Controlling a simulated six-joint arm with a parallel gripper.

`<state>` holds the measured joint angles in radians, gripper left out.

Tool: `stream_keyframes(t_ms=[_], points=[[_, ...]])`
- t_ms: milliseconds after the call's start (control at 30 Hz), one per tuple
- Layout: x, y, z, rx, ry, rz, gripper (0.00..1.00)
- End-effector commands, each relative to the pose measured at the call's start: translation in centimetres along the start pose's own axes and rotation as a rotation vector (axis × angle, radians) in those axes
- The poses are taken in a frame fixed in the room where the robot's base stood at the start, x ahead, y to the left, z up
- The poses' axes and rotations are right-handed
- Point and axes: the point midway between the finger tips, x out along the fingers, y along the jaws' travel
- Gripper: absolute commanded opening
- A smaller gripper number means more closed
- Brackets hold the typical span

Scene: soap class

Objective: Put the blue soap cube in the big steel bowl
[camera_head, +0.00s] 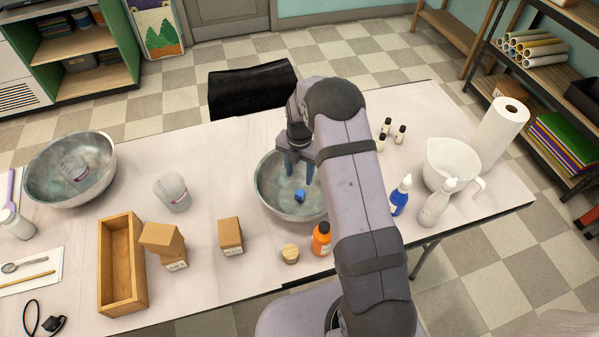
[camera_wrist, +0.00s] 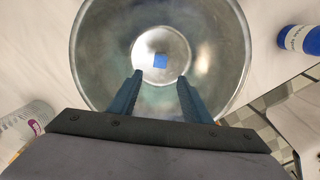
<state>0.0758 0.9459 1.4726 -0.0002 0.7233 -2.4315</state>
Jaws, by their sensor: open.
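The blue soap cube (camera_head: 300,195) shows inside a steel bowl (camera_head: 268,197) in the head view. In the wrist view the cube (camera_wrist: 160,61) is against the bowl's bright round bottom, near the middle of the bowl (camera_wrist: 88,50). My gripper (camera_head: 297,176) is above this bowl, pointing down. In the wrist view its two blue fingers (camera_wrist: 160,82) stand apart with nothing between them, and the cube is beyond their tips. My arm hides the bowl's right side in the head view.
Another steel bowl (camera_head: 38,172) with a clear cup in it stands at the left. A wooden box (camera_head: 105,262), cardboard boxes (camera_head: 230,234) and an orange bottle (camera_head: 321,240) stand in front. A blue bottle (camera_head: 400,196) and white pitcher (camera_head: 452,163) stand right.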

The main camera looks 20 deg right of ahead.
Motion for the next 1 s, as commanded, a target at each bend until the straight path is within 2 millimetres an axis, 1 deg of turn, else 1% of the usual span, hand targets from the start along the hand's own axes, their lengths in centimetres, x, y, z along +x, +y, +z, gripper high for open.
stream_keyframes(t_ms=[233, 367, 467, 800, 900, 1000], points=[[-0.1, 0.0, 0.0, 0.000, 0.000, 0.000, 0.44], [-0.7, 0.0, 0.0, 0.000, 0.000, 0.000, 0.44], [-1.7, 0.0, 0.0, 0.000, -0.001, 0.001, 0.44], [-6.2, 0.0, 0.0, 0.000, -0.001, 0.001, 0.44], [-7.0, 0.0, 0.0, 0.000, 0.000, 0.000, 0.44], [-7.1, 0.0, 0.0, 0.000, 0.000, 0.000, 0.44]])
